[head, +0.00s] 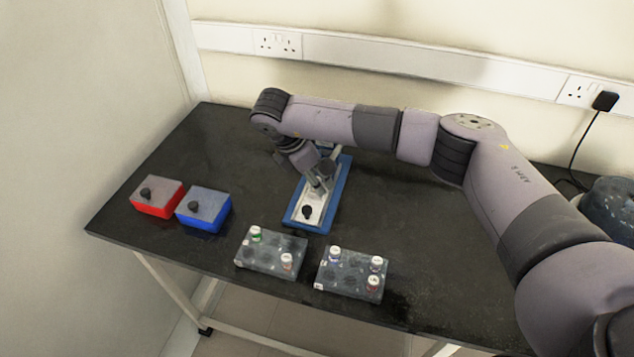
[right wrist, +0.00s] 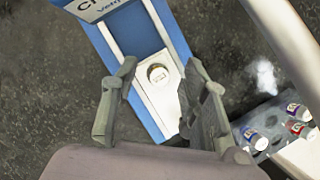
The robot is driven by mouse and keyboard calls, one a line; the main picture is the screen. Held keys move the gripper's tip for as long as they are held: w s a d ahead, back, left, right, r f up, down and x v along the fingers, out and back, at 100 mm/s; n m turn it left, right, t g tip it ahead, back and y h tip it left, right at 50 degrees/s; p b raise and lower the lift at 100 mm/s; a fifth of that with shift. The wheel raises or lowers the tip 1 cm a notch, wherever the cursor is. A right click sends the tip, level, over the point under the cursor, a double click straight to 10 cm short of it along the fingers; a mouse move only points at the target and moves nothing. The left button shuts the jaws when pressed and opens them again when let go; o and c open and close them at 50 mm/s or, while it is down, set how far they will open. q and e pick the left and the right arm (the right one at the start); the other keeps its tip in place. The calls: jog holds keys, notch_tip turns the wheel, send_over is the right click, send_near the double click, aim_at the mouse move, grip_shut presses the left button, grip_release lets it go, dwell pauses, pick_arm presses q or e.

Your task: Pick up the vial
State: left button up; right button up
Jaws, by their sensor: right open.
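My right gripper (head: 320,187) reaches down over the blue-edged device (head: 337,205) with a pale inner plate. The fingers stand apart from the vial with a gap on both sides. In the head view the vial cannot be made out behind the gripper. A dark round knob (head: 307,212) shows near the device's front end. My left gripper is not in view.
Two grey racks (head: 240,262) (head: 322,283) with several capped vials stand near the table's front edge. A red box (head: 155,209) and a blue box (head: 204,222) with dark knobs are at the left. My right arm spans the table's right side. Bare table (head: 225,150) lies behind the boxes.

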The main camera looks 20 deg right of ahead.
jog(key=shift+f, duration=0.15)
jog(key=shift+c, duration=0.6)
grip_shut()
